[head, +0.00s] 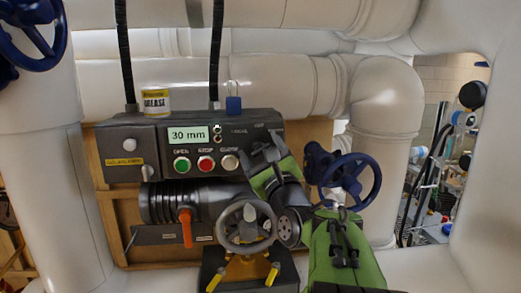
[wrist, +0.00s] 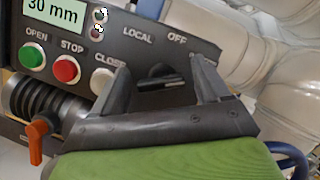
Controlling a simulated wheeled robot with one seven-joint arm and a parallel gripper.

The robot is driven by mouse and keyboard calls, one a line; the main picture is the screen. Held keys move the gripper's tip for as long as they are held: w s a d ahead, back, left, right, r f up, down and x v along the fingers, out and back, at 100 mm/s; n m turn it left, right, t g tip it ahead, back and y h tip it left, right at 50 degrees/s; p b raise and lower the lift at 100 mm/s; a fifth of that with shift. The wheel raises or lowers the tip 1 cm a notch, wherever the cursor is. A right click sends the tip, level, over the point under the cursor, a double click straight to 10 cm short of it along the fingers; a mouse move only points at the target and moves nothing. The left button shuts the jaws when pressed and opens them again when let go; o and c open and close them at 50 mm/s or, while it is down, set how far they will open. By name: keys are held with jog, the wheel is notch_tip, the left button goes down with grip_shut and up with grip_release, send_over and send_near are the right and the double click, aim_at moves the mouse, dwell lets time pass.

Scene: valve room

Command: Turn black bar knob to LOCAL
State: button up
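The black bar knob (wrist: 162,78) sits on the dark control box (head: 185,130), below the words LOCAL and OFF in the wrist view. Its bar lies roughly level in that picture. My gripper (wrist: 161,66) is open, with one finger at each side of the knob in the wrist view; I cannot tell how far its tips are from the panel. In the head view my gripper (head: 265,148) is at the right part of the box and hides the knob. Nothing is seen held between the fingers.
Green, red and white buttons (head: 206,163) are left of my gripper. Below are a grey handwheel (head: 246,226) and an orange lever (head: 186,228). A blue handwheel (head: 350,182) stands close on the right. A can (head: 156,102) and a blue padlock (head: 233,105) are on top.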

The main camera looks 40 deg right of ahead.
jog(key=c, duration=1)
jog(key=shift+o, duration=0.2)
